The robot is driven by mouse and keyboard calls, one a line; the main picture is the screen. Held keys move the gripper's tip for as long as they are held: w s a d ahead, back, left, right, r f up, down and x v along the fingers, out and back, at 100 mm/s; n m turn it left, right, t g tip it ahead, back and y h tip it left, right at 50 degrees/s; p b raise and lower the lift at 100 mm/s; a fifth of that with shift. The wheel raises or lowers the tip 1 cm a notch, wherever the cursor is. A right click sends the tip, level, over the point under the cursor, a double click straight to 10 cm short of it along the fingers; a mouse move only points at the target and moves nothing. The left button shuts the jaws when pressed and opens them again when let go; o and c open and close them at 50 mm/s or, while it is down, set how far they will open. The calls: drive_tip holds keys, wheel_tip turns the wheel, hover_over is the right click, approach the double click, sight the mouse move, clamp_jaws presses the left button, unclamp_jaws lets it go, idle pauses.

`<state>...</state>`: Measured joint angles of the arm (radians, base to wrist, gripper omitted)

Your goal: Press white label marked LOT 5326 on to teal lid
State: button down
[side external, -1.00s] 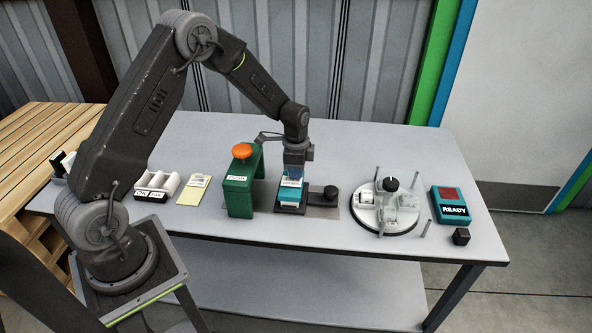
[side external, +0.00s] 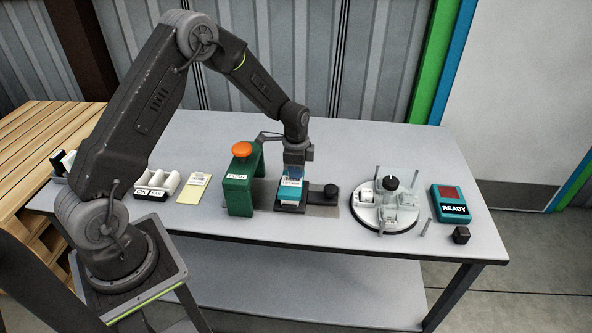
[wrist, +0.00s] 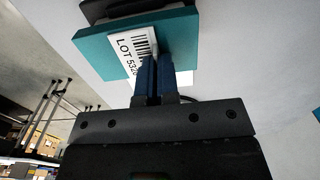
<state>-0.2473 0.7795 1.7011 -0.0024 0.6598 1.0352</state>
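The white label (wrist: 134,50) has a barcode and the text LOT 532, with the last character hidden behind the fingers. It lies over the face of the teal lid (wrist: 98,49) in the wrist view, slanted to the lid's edges. I cannot tell if it touches the lid all over.
A green stand with an orange button (side external: 242,150) is close on the left. Further right are a round turntable (side external: 385,222) and a teal READY box (side external: 449,203). A white tray (side external: 158,184) and a yellow pad (side external: 194,190) lie left.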

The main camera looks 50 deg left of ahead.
drive_tip(key=c, duration=1.3)
unclamp_jaws()
wheel_tip(320, 180, up, 20)
drive_tip(key=shift+f, duration=0.15)
drive_tip(key=shift+s, duration=0.1)
drive_tip(key=s+d+r+n+t, duration=0.1)
drive_tip(key=s+d+r+n, duration=0.1)
drive_tip(key=s+d+r, duration=0.3)
drive_tip(key=s+d+r+n+t, duration=0.2)
drive_tip(key=s+r, duration=0.2)
drive_tip(key=s, duration=0.3)
drive_tip(key=s+d+n+t, duration=0.1)
drive_tip(key=s+d+n, duration=0.1)
drive_tip(key=s, duration=0.5)
drive_tip(key=s+d+f+n+t, duration=0.1)
drive_tip(key=s+d+n, duration=0.1)
drive_tip(key=s, duration=0.4)
drive_tip(key=shift+s+d+f+n+t, duration=0.25)
drive_tip(key=shift+s+f+n+t, duration=0.1)
drive_tip(key=shift+n, duration=0.15)
